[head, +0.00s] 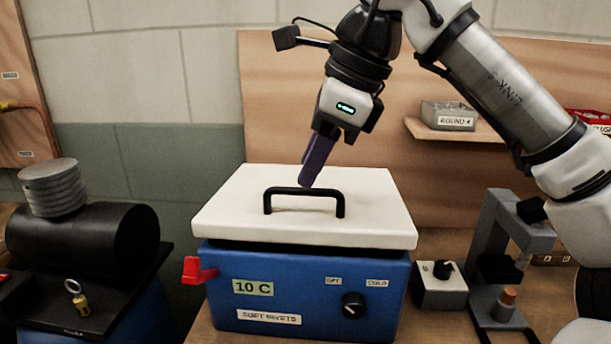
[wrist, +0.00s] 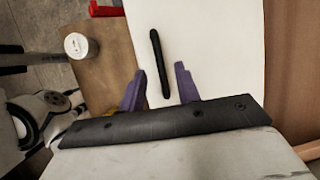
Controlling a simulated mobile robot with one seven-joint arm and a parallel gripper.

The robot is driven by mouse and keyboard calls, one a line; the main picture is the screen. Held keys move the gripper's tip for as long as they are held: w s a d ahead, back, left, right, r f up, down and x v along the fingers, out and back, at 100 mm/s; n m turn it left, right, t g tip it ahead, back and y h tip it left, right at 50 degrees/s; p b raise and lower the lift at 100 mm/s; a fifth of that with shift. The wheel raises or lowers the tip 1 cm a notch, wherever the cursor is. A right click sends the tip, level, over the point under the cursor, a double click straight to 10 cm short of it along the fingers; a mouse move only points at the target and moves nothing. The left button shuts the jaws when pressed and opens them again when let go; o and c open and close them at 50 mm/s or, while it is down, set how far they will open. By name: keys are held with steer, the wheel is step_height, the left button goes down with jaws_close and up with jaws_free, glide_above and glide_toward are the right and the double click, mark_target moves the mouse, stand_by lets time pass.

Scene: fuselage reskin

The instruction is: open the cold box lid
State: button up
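The cold box (head: 320,292) is a blue box with a "10 C" label and a black knob on its front. Its white lid (head: 235,215) lies flat on top, with a dark band showing beneath the lid's front edge. A black bar handle (head: 304,190) stands on the lid; the handle also shows in the wrist view (wrist: 156,62). My gripper (head: 308,184) points down at the handle, its purple fingers overlapping the bar in the head view. In the wrist view my gripper (wrist: 161,68) is open, with the handle ahead between the fingertips. I cannot tell whether they touch it.
A red latch-like part (head: 198,271) sticks out at the box's left side. A small grey knob box (head: 440,285) and a grey press-like stand (head: 495,250) are close on the right. A black cylinder (head: 85,240) is at the left. A wooden panel (head: 265,100) rises behind the box.

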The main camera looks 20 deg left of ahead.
steer(key=shift+x, duration=1.35)
steer(key=shift+c, duration=0.3)
jaws_close()
